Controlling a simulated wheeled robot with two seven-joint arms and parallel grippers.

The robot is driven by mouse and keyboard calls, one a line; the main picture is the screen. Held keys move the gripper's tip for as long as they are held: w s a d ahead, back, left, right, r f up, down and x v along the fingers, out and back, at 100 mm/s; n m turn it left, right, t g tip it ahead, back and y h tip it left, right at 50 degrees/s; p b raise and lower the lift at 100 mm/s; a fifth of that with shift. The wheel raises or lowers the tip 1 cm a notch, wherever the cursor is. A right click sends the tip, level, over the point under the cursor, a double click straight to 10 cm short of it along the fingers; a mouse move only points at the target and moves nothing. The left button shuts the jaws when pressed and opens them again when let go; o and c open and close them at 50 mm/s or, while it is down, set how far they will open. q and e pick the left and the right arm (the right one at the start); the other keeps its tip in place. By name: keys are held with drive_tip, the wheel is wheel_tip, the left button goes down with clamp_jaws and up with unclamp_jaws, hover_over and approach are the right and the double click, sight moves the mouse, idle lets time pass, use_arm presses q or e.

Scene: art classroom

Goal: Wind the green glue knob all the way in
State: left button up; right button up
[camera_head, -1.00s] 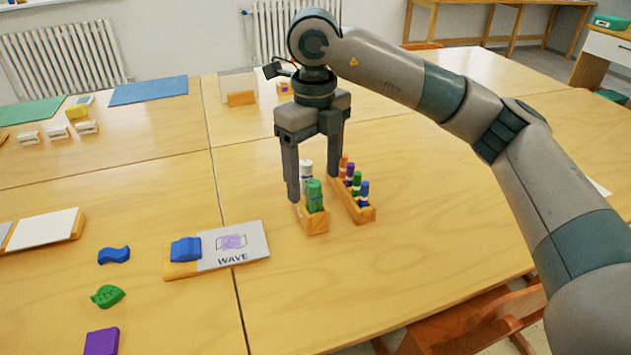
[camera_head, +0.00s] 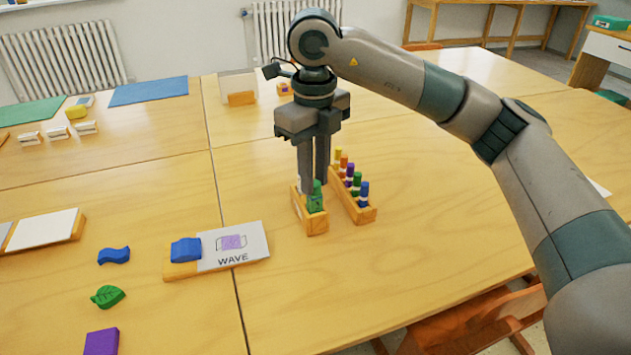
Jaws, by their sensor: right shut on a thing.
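The green glue knob (camera_head: 317,188) tops a green glue stick (camera_head: 315,204) standing upright at the near end of a small wooden holder (camera_head: 317,225). My right gripper (camera_head: 313,186) points straight down over this holder. Its two fingers are close together, shut on the green knob, with the left finger covering part of it. A white stick behind the green one is mostly hidden by the fingers. How far the knob is wound cannot be seen. My left gripper is not in view.
A wooden rack (camera_head: 366,215) with several coloured sticks stands close to the right of the holder. A WAVE card on a wooden stand (camera_head: 182,269) with a blue block lies to the left. The table in front of the holder is clear.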

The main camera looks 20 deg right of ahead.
drive_tip(key=n+b, duration=0.1)
drive_tip(key=n, duration=0.4)
drive_tip(key=shift+n+b, duration=0.4)
drive_tip(key=o, duration=1.5)
drive_tip(key=shift+r, duration=0.1)
drive_tip(key=shift+r+p, duration=2)
drive_tip(key=shift+r, duration=0.95)
drive_tip(key=shift+f, duration=0.1)
